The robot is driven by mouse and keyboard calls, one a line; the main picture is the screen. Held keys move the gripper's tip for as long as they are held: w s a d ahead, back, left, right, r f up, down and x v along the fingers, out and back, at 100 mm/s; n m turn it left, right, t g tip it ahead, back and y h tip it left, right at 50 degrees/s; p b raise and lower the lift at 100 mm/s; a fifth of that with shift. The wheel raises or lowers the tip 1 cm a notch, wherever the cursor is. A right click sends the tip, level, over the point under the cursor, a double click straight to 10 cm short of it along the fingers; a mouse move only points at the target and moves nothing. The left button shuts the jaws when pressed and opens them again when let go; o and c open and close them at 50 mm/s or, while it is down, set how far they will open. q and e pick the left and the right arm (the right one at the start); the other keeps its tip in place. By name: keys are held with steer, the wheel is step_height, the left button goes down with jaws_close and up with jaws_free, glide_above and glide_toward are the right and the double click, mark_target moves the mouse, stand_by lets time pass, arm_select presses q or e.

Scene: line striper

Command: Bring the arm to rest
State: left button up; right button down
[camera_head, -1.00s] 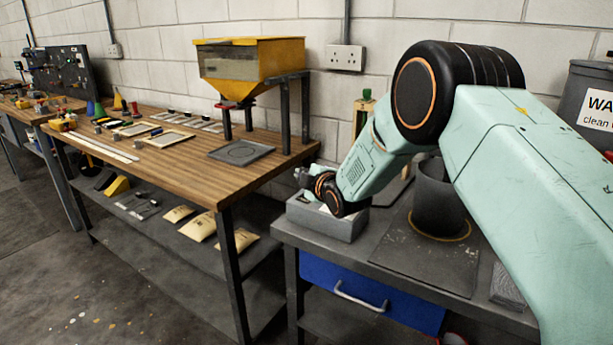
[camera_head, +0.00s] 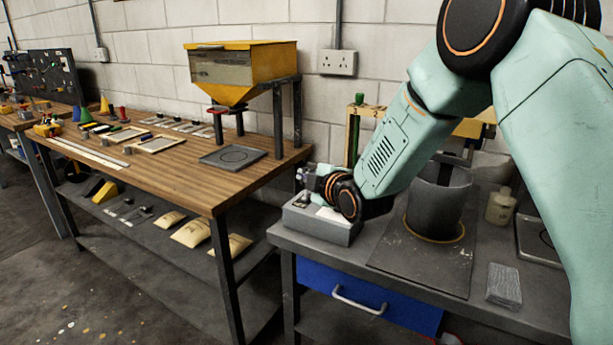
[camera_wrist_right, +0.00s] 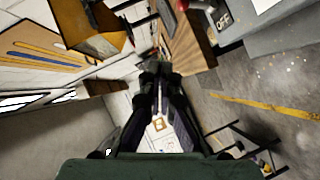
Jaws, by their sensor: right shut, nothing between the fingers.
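My right arm (camera_head: 400,140) comes in from the right, pale green with black joints. Its wrist hangs over the grey box on the near bench, and the right gripper (camera_head: 305,176) points left toward the wooden bench. In the right wrist view the gripper's fingers (camera_wrist_right: 158,72) are together with nothing between them. Whether the gripper touches the grey box (camera_head: 318,225) cannot be told from the head view. My left gripper is not in view.
A yellow hopper (camera_head: 243,68) stands on the wooden bench (camera_head: 190,178) beside a flat grey tray (camera_head: 233,156). A dark bucket (camera_head: 437,205), a pale bottle (camera_head: 500,206) and a grey block (camera_head: 503,285) are on the near bench. Open floor lies front left.

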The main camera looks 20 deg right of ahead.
steer(key=shift+s+d+r, duration=0.2)
steer(key=shift+s, duration=0.2)
steer(key=shift+w+a+f, duration=0.1)
steer(key=shift+w+a, duration=0.05)
